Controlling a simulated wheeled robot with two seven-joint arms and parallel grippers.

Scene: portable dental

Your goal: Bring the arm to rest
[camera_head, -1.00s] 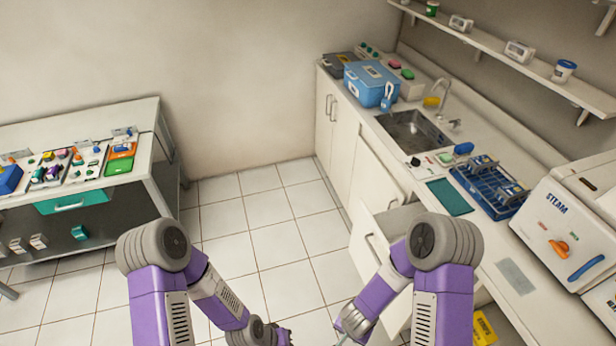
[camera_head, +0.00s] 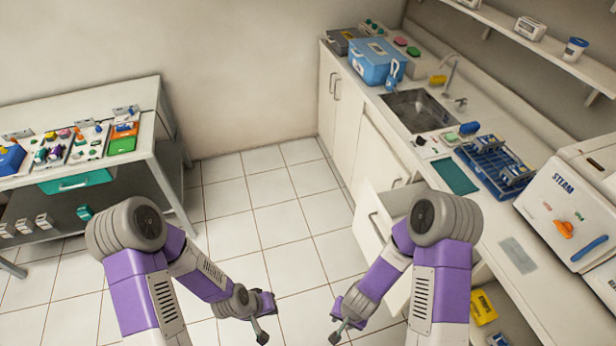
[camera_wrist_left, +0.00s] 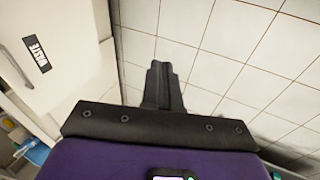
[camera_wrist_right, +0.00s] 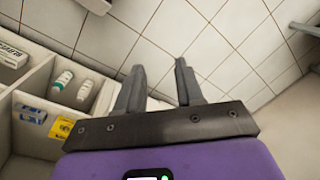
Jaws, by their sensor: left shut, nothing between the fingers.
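My left gripper (camera_head: 262,337) hangs low over the tiled floor near the bottom middle of the head view. In the left wrist view its two dark fingers (camera_wrist_left: 159,66) are pressed together with nothing between them. My right gripper (camera_head: 337,335) hangs just to the right of it, also pointing down. In the right wrist view its fingers (camera_wrist_right: 160,66) stand apart, and the gap is empty. Both purple arms are bent at the elbow in front of me. The two grippers are apart from each other, and neither touches anything.
An open drawer (camera_head: 372,222) juts from the right counter, close to my right arm. The counter holds a blue box (camera_head: 374,65), sink (camera_head: 418,110), blue rack (camera_head: 490,170) and steam unit (camera_head: 575,215). A side table (camera_head: 150,92) stands left. Floor tiles (camera_head: 262,205) between are clear.

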